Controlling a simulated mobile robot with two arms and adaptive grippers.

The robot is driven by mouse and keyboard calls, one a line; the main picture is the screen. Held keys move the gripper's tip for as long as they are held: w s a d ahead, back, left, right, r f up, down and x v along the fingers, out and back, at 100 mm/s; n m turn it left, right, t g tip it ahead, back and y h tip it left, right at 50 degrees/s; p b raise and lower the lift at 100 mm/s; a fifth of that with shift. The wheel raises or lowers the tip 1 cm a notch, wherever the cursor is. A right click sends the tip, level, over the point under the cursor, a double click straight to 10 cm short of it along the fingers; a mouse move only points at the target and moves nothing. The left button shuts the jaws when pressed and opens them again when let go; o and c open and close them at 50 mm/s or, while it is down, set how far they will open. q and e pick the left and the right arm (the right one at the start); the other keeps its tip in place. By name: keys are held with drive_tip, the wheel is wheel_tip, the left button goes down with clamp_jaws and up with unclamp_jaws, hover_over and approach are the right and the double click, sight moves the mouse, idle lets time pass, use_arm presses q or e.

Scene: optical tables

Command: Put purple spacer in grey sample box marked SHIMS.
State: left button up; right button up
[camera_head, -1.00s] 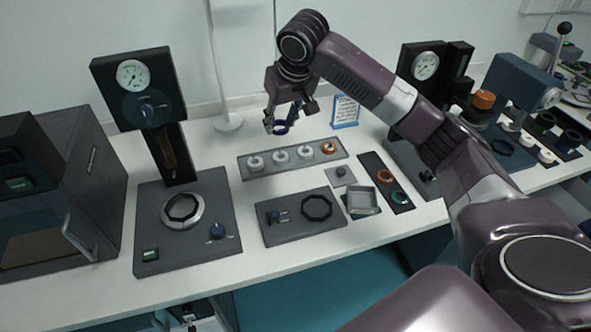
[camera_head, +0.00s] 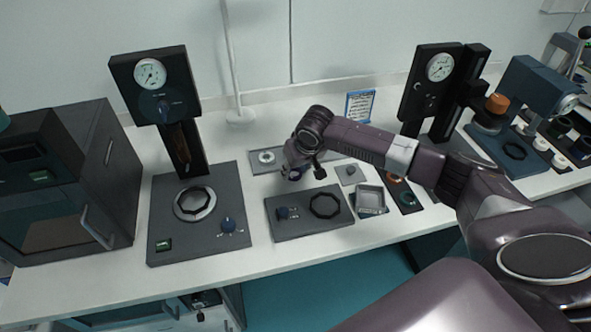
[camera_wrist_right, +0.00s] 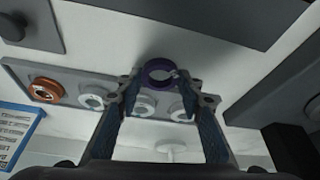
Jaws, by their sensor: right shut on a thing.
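The purple spacer (camera_wrist_right: 149,75) is a ring held between the fingertips of my right gripper (camera_wrist_right: 160,78) in the wrist view. In the head view my right gripper (camera_head: 293,171) holds the spacer (camera_head: 295,177) near the front edge of the ring rack, behind the dark plate with the octagonal ring. The grey sample box (camera_head: 370,197) is a small open-topped square box to the right of that plate. I cannot read its marking. The spacer is apart from the box. My left gripper is not in view.
The ring rack (camera_head: 257,158) holds pale rings and an orange one, partly hidden by my arm. The dark plate (camera_head: 285,229) has a knob and an octagonal ring. A dark strip (camera_head: 409,207) with coloured rings lies right of the box. A gauge press (camera_head: 187,150) stands left.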

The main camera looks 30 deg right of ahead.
drive_tip(key=shift+f, duration=0.3)
drive_tip(key=shift+f, duration=0.1)
drive_tip(key=o, duration=1.1)
drive_tip(key=shift+c, duration=0.2)
